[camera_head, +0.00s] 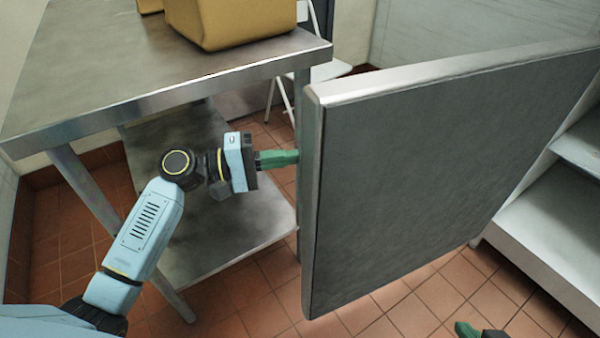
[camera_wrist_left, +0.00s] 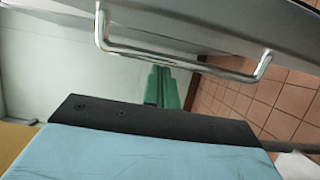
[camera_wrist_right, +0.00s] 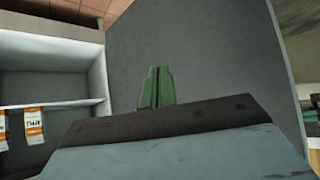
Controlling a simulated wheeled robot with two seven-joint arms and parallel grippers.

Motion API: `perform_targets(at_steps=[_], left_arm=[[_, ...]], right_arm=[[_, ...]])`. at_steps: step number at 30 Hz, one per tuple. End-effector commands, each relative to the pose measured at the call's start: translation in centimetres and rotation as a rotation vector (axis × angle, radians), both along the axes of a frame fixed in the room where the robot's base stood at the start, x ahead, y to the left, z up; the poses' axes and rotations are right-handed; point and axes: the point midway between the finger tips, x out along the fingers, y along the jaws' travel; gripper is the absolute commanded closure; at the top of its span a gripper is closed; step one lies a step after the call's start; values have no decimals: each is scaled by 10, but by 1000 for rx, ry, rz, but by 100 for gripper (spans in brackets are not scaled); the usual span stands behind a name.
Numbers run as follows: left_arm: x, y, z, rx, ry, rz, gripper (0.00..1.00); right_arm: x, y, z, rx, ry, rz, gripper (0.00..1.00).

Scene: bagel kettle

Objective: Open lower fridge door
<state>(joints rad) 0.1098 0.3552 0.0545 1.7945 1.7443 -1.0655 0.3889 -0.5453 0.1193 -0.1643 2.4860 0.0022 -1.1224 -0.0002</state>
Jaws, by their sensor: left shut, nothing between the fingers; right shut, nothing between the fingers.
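The grey fridge door (camera_head: 430,170) stands swung wide open, its inner face toward me in the head view. Its metal bar handle (camera_wrist_left: 185,55) shows in the left wrist view, on the outer face that the head view hides. My left gripper (camera_head: 297,157) is shut and empty at the outer side of the door's free edge. In the left wrist view its green fingers (camera_wrist_left: 167,85) appear close to the handle but not gripping it. My right gripper (camera_head: 463,327) is shut and empty, low in front of the inner face. Its fingers (camera_wrist_right: 157,85) point toward the door panel (camera_wrist_right: 215,55).
A steel table (camera_head: 150,75) with a lower shelf (camera_head: 215,235) stands left of the door, near my left arm. A tan box (camera_head: 235,22) sits on it. The open fridge interior (camera_head: 545,220) is at right, with orange-and-white packs (camera_wrist_right: 34,125) inside. A white chair (camera_head: 325,72) stands behind.

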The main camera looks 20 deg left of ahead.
Motion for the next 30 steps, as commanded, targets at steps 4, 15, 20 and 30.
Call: perform_targets(at_steps=[4, 15, 20, 30], left_arm=[[-3, -22, -2, 1, 0, -1, 100], [-22, -40, -1, 1, 2, 1, 100], [-22, -40, -1, 2, 1, 1, 100], [-34, -61, -3, 5, 10, 5, 100]], right_arm=[[14, 7, 12, 27, -106, 10, 100], [25, 13, 25, 51, -201, 19, 100], [25, 13, 26, 51, -201, 19, 100], [11, 3, 2, 10, -55, 6, 100]])
